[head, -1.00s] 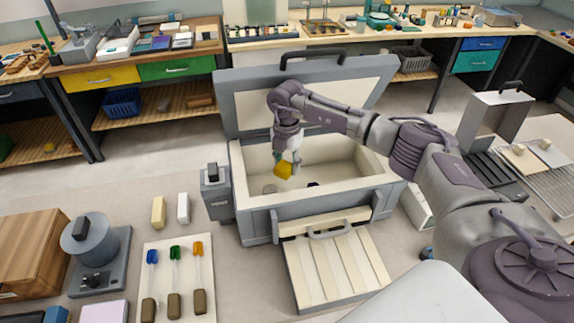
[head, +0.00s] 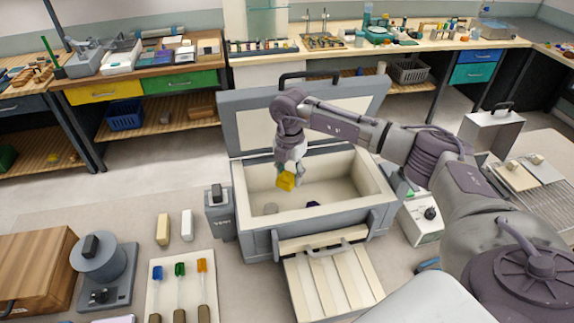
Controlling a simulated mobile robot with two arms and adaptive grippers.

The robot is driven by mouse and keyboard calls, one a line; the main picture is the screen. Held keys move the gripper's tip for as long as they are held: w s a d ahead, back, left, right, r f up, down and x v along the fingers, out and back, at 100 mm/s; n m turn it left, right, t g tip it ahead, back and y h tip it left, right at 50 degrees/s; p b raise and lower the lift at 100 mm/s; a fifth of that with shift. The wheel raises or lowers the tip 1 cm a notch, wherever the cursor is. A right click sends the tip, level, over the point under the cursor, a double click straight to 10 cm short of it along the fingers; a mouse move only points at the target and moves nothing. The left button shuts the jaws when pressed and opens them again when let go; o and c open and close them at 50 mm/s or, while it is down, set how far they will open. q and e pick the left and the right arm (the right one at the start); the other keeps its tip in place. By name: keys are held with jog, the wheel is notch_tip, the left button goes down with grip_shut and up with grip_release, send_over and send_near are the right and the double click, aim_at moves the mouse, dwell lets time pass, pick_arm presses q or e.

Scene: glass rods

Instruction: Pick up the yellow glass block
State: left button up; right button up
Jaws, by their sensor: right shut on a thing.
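The yellow glass block (head: 286,181) is in my right gripper (head: 289,172), which is shut on it. The block hangs tilted over the inside of the open grey kiln-like box (head: 258,216), above its cream floor. The fingers are small in this view and partly cover the block. My left gripper does not show.
The box's raised lid (head: 228,120) stands behind my right arm. A dark purple piece (head: 312,204) and a pale round piece (head: 270,208) lie inside the box. A slatted panel (head: 325,285) is in front. Colour-tipped rods on a pale board (head: 207,310) lie to the left.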

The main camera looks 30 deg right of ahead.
jog(key=s+a, duration=0.4)
jog(key=s, duration=0.8)
jog(key=shift+s, duration=0.25)
